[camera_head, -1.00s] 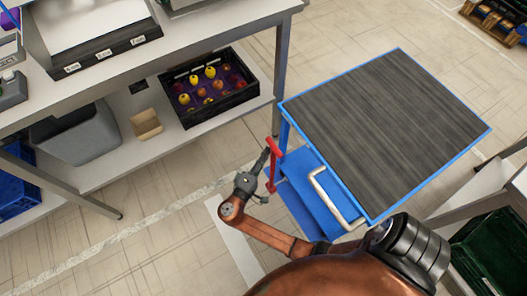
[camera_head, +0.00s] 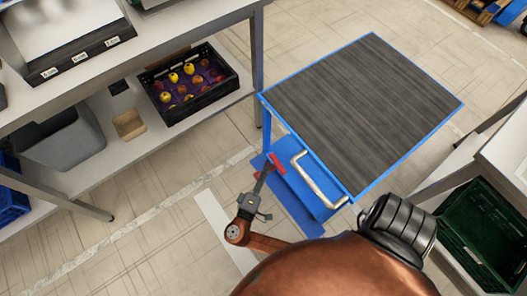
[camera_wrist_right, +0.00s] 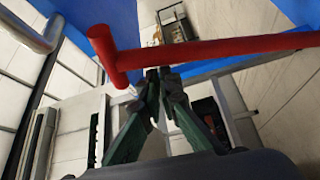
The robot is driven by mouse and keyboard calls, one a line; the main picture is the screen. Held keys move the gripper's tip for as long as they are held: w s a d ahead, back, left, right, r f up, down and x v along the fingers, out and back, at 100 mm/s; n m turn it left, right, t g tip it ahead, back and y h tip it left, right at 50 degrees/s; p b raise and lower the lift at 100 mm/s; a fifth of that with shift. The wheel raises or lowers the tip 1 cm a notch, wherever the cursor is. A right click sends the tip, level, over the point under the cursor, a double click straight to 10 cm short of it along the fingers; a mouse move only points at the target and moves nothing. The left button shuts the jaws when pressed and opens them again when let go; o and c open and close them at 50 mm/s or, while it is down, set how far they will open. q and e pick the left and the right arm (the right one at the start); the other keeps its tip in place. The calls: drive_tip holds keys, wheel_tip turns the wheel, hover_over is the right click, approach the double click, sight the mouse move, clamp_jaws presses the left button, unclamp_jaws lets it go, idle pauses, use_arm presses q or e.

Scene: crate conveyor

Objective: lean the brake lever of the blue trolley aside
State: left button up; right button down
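The blue trolley (camera_head: 312,150) has a dark grey top and a pale push handle (camera_head: 318,180) on its near side. Its red brake lever (camera_head: 277,164) shows beside the handle, low at the near left end. My right gripper (camera_head: 265,174) reaches up to the lever from below and partly covers it. In the right wrist view the red lever (camera_wrist_right: 215,51) runs across the picture with a crossbar at its left end. There my right gripper (camera_wrist_right: 160,74) has its fingertips together just under the bar, touching or very close. My left gripper is out of view.
A shelf bench (camera_head: 190,30) stands at the left, with a black fruit crate (camera_head: 205,108) and a grey bin (camera_head: 62,140) on its lower shelf. A white table (camera_head: 510,150) and a green crate (camera_head: 480,235) are at the right. The floor left of the trolley is clear.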

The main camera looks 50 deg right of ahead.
drive_tip(key=shift+s+d+f, duration=0.2)
drive_tip(key=shift+s+d, duration=0.05)
drive_tip(key=shift+s, duration=0.25)
wheel_tip(320, 180, up, 10)
drive_tip(key=shift+w+a, duration=0.15)
drive_tip(key=shift+w, duration=0.05)
drive_tip(key=shift+r, duration=0.1)
